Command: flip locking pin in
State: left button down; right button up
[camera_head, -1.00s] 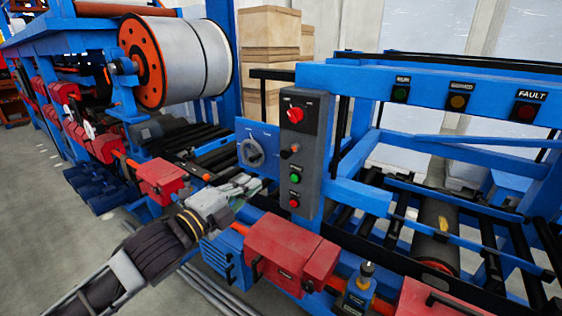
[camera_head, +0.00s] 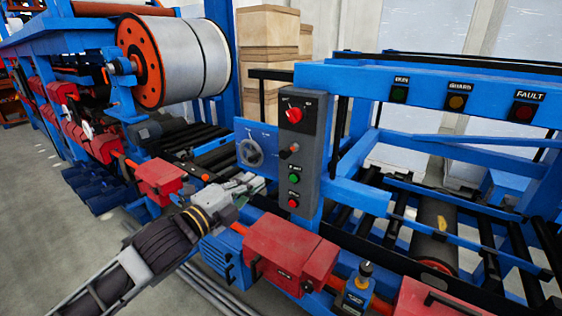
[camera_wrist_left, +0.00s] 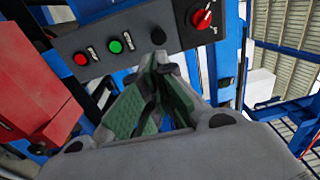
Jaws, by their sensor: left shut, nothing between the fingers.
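No part is clearly marked as the locking pin. A dark knob (camera_head: 288,152) sticks out from the grey control box (camera_head: 305,165), between a red rotary switch (camera_head: 292,115) and a green button (camera_head: 295,179). In the left wrist view the dark knob (camera_wrist_left: 158,37) shows just beyond my fingertips; I cannot tell whether they touch it. My left gripper (camera_head: 258,181) is shut and empty, in front of and left of the box's lower part. Its fingertips (camera_wrist_left: 156,62) also show in the wrist view, pointing toward the box. My right gripper is not in view.
A blue plate with a round grey dial (camera_head: 250,152) stands left of the box. Red housings (camera_head: 290,253) and a blue block with a black-topped knob (camera_head: 358,290) line the near rail. A large reel (camera_head: 175,60) is at upper left. Grey floor (camera_head: 50,220) is open at left.

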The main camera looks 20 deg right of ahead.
aim_at(287, 157)
pick_arm(q)
jog(key=shift+p+x, duration=1.45)
jog(key=shift+x, duration=4.6)
jog(key=shift+w+d+r, duration=0.1)
jog(key=shift+w+d, duration=0.05)
jog(key=shift+d, duration=0.05)
jog(key=shift+x, duration=1.55)
jog(key=shift+a, duration=0.1)
